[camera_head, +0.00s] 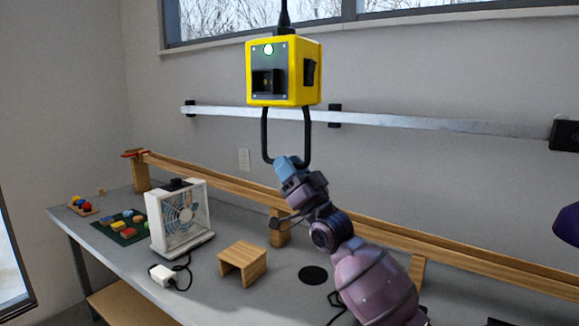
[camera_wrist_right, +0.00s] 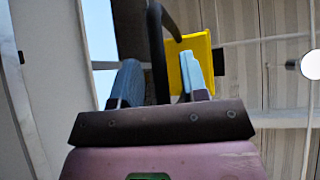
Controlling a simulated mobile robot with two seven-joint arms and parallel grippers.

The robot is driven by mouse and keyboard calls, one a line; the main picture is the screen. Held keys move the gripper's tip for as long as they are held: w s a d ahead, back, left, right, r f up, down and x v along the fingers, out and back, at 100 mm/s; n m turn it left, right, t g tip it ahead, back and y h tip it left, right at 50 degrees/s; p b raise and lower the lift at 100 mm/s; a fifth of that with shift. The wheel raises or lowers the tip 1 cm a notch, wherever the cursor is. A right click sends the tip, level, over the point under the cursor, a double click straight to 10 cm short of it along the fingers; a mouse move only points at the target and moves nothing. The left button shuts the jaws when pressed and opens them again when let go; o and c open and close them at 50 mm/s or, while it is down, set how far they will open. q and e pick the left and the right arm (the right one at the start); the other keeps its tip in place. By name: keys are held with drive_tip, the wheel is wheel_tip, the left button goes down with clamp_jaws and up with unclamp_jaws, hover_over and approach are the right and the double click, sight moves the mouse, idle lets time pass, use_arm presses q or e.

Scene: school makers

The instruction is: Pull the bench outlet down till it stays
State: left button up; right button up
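The bench outlet (camera_head: 284,72) is a yellow box with a lit green light, a black socket and a side switch, hanging from a black cord (camera_head: 284,17). A black U-shaped handle (camera_head: 265,135) hangs under it. My right gripper (camera_head: 288,165) is at the bottom of the handle and hides part of its lower bar. In the right wrist view the fingers of my right gripper (camera_wrist_right: 160,82) stand apart, with the black handle (camera_wrist_right: 156,60) between them. The yellow outlet (camera_wrist_right: 190,55) shows behind. I cannot tell whether either finger touches the handle. My left gripper is out of view.
A long wooden rail (camera_head: 370,215) runs along the bench behind my right arm. A white fan (camera_head: 180,220), a small wooden stand (camera_head: 243,263) and a white adapter (camera_head: 162,275) are on the bench. A metal wall rail (camera_head: 420,123) runs behind the outlet.

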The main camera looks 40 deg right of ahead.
drive_tip(key=v, duration=1)
drive_tip(key=shift+s+f, duration=0.2)
drive_tip(key=shift+s, duration=0.15)
idle(0.4)
